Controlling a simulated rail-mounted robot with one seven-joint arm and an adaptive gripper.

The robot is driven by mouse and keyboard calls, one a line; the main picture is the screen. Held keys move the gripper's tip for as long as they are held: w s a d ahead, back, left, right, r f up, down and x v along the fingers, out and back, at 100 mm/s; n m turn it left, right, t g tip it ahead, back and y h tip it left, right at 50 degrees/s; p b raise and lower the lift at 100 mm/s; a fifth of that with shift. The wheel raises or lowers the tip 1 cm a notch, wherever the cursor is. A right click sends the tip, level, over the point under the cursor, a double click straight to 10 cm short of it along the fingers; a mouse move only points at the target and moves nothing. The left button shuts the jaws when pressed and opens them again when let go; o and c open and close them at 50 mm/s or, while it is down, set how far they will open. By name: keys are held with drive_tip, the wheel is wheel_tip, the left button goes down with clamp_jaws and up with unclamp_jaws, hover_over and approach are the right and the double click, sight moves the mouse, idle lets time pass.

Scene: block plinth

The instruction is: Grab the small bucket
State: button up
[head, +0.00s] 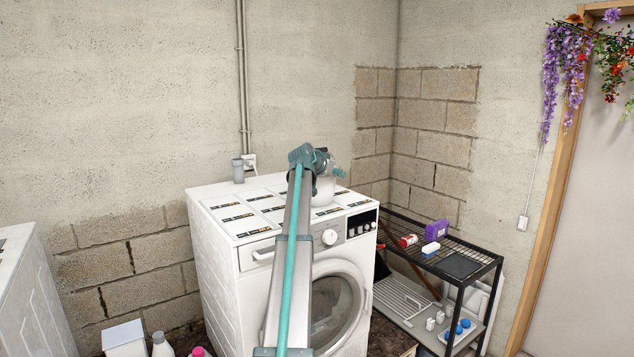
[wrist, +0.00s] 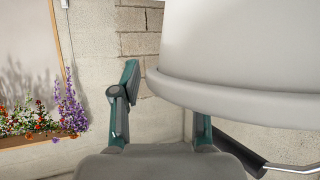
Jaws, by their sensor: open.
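The small white bucket (head: 325,191) stands on top of the white washing machine (head: 227,222), partly hidden behind my arm and gripper in the head view. My gripper (head: 334,170) is over the bucket's upper part, with its teal fingers apart. In the wrist view, the bucket (wrist: 235,55) fills the upper right, large and close, with its thick rim showing. A dark grip on a metal handle shows below the rim. The left finger of my gripper (wrist: 165,95) is clear of the bucket; the other finger is largely hidden behind the rim. I see nothing held.
A grey cup (head: 238,171) stands at the back of the washing machine, near the wall pipe. A black wire shelf (head: 462,266) on the right holds a purple container (head: 436,230) and a red-and-white can (head: 408,241). Bottles stand at the lower left.

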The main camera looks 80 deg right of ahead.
clamp_jaws()
idle(0.7)
